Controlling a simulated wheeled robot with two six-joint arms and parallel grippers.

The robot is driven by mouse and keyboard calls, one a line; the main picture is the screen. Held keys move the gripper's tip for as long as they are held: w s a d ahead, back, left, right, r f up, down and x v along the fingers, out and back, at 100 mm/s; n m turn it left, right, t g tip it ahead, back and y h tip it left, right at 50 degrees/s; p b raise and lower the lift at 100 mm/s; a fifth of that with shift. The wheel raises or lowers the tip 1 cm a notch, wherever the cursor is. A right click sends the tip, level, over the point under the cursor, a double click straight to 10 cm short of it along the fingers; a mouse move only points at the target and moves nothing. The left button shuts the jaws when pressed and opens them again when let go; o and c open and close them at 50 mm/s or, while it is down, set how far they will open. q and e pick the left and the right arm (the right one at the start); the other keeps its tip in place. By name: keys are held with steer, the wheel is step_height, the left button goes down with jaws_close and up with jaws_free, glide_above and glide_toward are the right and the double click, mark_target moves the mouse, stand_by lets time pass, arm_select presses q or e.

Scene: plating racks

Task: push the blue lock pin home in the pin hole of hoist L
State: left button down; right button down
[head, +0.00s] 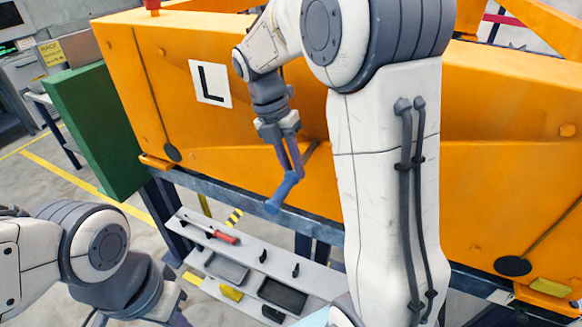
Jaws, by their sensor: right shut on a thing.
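The orange hoist L (190,130) carries a white plate with a black letter L (210,84). My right gripper (292,170) hangs in front of its orange face, pointing down. It is shut on the blue lock pin (281,193), which is tilted with its thicker lower end down and to the left, near the hoist's lower edge in the picture. I cannot make out the pin hole, nor whether the pin touches the hoist. My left gripper (172,312) is only partly in view at the bottom edge, and its fingers cannot be made out.
A blue-grey rail (240,205) runs under the orange body. Below it, a grey shelf (200,232) holds a red-handled tool (224,237), dark trays (283,295) and a yellow block (231,292). A green panel (92,125) stands at the left. My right arm hides the middle of the hoist.

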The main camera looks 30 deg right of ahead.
steer(key=shift+w+d, duration=0.75)
steer(key=shift+d, duration=0.25)
steer(key=c, duration=0.7)
jaws_free()
steer(key=shift+w+r, duration=0.15)
steer(key=shift+r, duration=0.1)
steer(key=b+v, duration=0.2)
steer(key=v, duration=0.8)
